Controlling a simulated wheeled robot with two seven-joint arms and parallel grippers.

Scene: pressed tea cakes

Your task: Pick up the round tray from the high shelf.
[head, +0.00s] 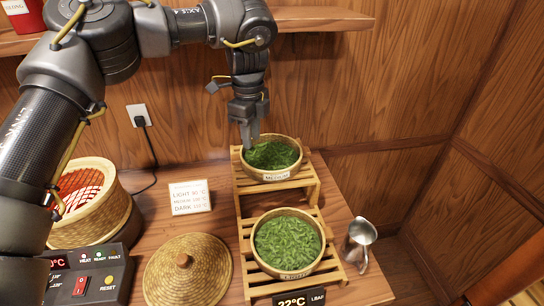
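A round woven tray (298,169) full of green leaves sits on the upper tier of a stepped slatted wooden rack (309,187). Its front label appears to read "MEDIUM". My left gripper (249,147) points down at the tray's back-left rim, with its fingertips at or just over the edge. The fingers look close together, but I cannot tell whether they grip the rim. A second round tray (289,276) of leaves stands on the lower tier. My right gripper is not in view.
A woven cone lid (188,276), a small sign (190,197), a steamer basket (93,222) and a control box (95,277) are left of the rack. A metal pitcher (358,243) stands close on its right. A wall shelf (318,19) runs above.

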